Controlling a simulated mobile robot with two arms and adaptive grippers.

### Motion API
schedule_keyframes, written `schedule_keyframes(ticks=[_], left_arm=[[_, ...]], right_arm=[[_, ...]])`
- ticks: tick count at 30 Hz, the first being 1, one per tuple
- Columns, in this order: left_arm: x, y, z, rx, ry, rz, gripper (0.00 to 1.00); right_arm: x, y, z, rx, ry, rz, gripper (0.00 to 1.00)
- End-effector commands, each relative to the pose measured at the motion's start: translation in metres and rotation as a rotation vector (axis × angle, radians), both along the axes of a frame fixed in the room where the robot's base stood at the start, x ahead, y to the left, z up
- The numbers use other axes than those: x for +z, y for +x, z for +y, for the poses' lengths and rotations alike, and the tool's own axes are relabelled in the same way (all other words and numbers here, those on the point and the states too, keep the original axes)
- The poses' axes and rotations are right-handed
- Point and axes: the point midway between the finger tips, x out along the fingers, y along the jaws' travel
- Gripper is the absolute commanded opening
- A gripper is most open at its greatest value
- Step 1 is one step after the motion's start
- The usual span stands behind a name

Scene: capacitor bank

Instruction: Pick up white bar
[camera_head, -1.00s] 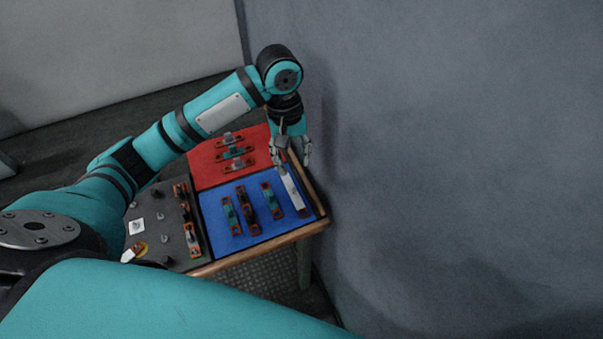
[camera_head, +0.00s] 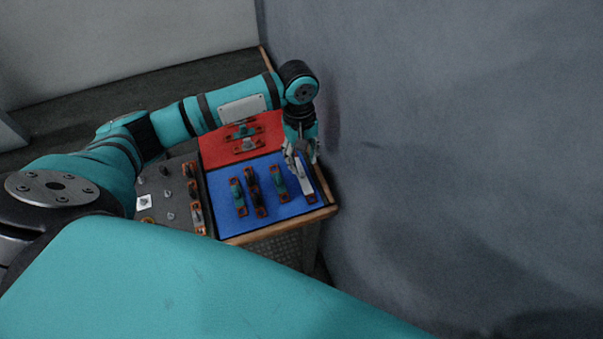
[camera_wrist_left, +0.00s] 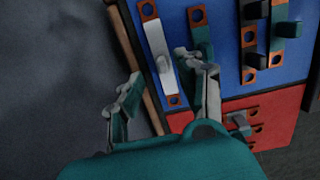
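The white bar (camera_head: 306,184) lies on the blue mat (camera_head: 228,220) near its right edge, with copper-coloured ends. It also shows in the left wrist view (camera_wrist_left: 157,42), with a small grey knob on it. My left gripper (camera_head: 301,155) is over the far part of the bar. In the left wrist view my left gripper (camera_wrist_left: 158,70) is open, one finger on each side of the bar's line, the right finger close to the knob. I cannot tell whether either finger touches the bar. My right gripper is not in view.
Several teal and dark bars, such as this teal one (camera_head: 280,186), lie left of the white bar. A red mat (camera_head: 215,152) with more bars lies behind. A dark panel (camera_head: 178,190) with knobs is at left. The wall (camera_head: 440,130) stands close on the right.

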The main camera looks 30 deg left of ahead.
Motion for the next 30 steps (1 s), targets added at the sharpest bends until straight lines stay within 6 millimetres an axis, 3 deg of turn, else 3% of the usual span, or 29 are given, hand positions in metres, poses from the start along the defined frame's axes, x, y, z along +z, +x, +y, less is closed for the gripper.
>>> schedule_keyframes(ticks=[10,19,28,30], left_arm=[[-0.046,-0.003,0.000,0.000,0.001,0.002,0.38],[-0.051,-0.004,0.000,-0.001,0.001,0.000,0.38],[-0.051,-0.004,0.000,-0.001,0.001,0.000,0.00],[-0.051,-0.004,0.000,-0.001,0.001,0.000,0.00]], right_arm=[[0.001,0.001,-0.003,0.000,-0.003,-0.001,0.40],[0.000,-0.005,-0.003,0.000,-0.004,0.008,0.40],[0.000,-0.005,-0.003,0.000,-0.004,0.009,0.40],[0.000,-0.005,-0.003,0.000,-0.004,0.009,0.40]])
